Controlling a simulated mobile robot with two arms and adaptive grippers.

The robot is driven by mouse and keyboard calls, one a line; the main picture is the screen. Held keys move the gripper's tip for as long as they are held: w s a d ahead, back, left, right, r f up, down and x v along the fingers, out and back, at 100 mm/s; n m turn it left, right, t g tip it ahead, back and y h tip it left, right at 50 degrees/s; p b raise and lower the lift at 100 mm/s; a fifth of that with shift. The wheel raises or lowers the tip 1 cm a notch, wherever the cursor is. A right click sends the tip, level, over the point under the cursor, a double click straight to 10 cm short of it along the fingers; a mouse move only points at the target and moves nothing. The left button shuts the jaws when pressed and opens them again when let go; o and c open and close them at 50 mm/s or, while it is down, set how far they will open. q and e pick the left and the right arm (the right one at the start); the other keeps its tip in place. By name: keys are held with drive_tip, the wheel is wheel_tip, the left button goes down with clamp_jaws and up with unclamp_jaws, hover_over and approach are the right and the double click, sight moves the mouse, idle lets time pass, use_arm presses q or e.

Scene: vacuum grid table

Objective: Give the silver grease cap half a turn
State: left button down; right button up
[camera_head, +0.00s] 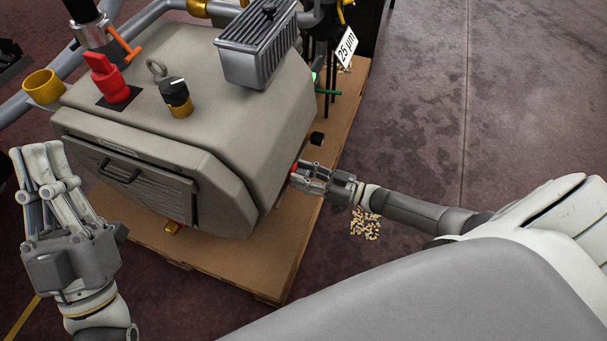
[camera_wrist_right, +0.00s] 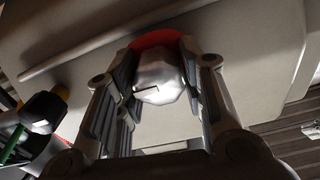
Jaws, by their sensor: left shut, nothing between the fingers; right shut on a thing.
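The silver grease cap (camera_wrist_right: 158,78) is on the side of the grey machine housing, in front of a red ring (camera_wrist_right: 155,38). In the right wrist view, the fingers of my right gripper (camera_wrist_right: 160,90) are on both sides of the cap and shut on it. The cap has a small dark mark on its face. In the head view, my right gripper (camera_head: 300,177) is at the housing's right side, and its fingers hide the cap; a bit of red shows there. My left gripper (camera_head: 38,165) is shut and empty, raised at the left, apart from the housing.
The grey housing (camera_head: 225,140) stands on a wooden pallet (camera_head: 270,262). A red knob (camera_head: 112,85), a black-and-yellow knob (camera_head: 177,97) and a finned box (camera_head: 258,50) are on top. A black knob (camera_head: 317,138) sticks out near my right gripper. Pellets (camera_head: 365,224) lie on the floor.

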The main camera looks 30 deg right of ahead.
drive_tip(key=o, duration=1)
drive_tip(key=v, duration=1.2)
drive_tip(key=shift+d, duration=0.1)
